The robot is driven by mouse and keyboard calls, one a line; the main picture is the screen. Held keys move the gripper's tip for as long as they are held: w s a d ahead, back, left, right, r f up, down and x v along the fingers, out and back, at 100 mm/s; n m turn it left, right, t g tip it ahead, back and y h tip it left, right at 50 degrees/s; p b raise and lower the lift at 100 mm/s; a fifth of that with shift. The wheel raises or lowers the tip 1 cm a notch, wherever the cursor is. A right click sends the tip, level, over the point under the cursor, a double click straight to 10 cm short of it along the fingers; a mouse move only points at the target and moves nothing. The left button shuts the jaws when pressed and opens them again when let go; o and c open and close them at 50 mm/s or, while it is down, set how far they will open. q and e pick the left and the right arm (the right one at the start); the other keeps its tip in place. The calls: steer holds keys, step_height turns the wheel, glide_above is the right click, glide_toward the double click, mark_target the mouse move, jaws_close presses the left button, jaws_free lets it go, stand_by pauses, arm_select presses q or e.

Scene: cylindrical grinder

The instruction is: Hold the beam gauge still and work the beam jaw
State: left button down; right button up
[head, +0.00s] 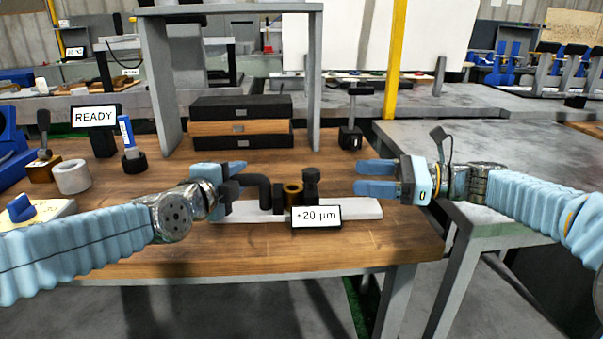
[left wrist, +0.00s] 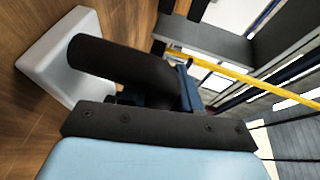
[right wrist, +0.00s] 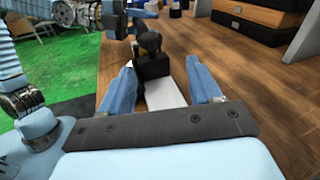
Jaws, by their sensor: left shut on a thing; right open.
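The beam gauge sits on a pale flat base (head: 350,208) on the wooden bench. It has a black bent handle (head: 262,184), a brass-coloured ring (head: 293,193) and a dark upright jaw (head: 311,183), with a "+20 µm" readout (head: 317,216) in front. My left gripper (head: 238,177) is shut on the black handle, which also shows in the left wrist view (left wrist: 120,62). My right gripper (head: 373,178) is open and empty, to the right of the jaw and apart from it. In the right wrist view the dark jaw block (right wrist: 152,66) lies ahead between the fingers.
A stack of black and wooden boxes (head: 240,128) stands behind the gauge under a grey frame (head: 163,90). A "READY" sign (head: 94,117), a blue-topped holder (head: 127,135) and a white ring (head: 73,177) are at the left. The bench front is clear.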

mark_target(301, 186)
steer(key=shift+s+a+r+g+y, duration=0.15)
steer(key=shift+a+g+y, duration=0.35)
steer(key=shift+a+g, duration=0.35)
steer(key=x, duration=1.1)
steer(key=shift+w+a, duration=0.15)
steer(key=shift+w, duration=0.05)
steer(key=shift+c, duration=0.4)
steer(key=shift+m+t, duration=0.3)
steer(key=shift+t, duration=0.05)
jaws_close()
steer(key=v, duration=0.2)
steer(key=w+v, duration=0.1)
steer(key=v, duration=0.5)
steer(key=shift+w+d, duration=0.3)
steer(key=shift+w, duration=0.1)
